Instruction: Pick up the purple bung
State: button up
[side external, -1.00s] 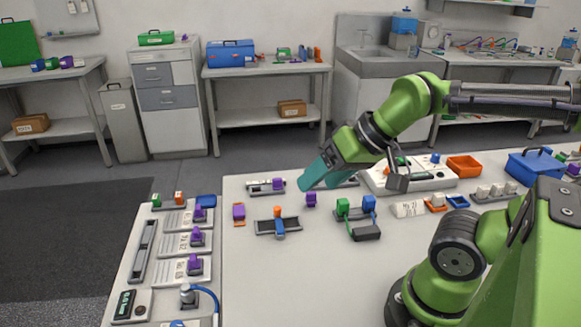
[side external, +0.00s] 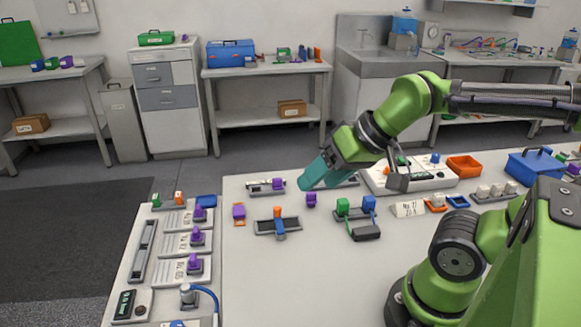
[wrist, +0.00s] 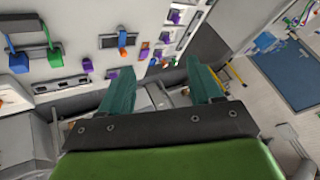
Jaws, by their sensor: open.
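Several purple pieces are in view, and I cannot tell for certain which is the bung. A small purple block (side external: 311,199) stands alone on the pale bench, just below my gripper's fingertips in the side view; it appears to be the purple block (wrist: 87,65) left of the fingers in the wrist view. Another purple block (side external: 278,184) sits at the end of a grey rail. My gripper (side external: 312,180), with teal fingers, is tilted down and left above the bench. In the wrist view my gripper (wrist: 155,82) has its fingers wide apart with nothing held between them.
A grey holder with green and blue blocks (side external: 369,204) stands right of the lone purple block. A cross-shaped grey fixture (side external: 292,225) with orange and blue parts is to its left. Purple-topped stands (side external: 198,236) line the left side.

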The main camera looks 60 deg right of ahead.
jog(key=n+g+h, duration=0.2)
jog(key=n+g, duration=0.5)
jog(key=n, duration=0.6)
send_over(311, 192)
notch_tip(311, 192, down, 7)
notch_tip(311, 192, down, 11)
jog(key=shift+w+r, duration=0.1)
jog(key=shift+w, duration=0.05)
jog(key=shift+s+f, duration=0.15)
jog(key=shift+f, duration=1.2)
jog(key=shift+s+f, duration=0.1)
jog(key=shift+f, duration=1.2)
jog(key=c, duration=1.1)
jog(key=shift+r, duration=0.15)
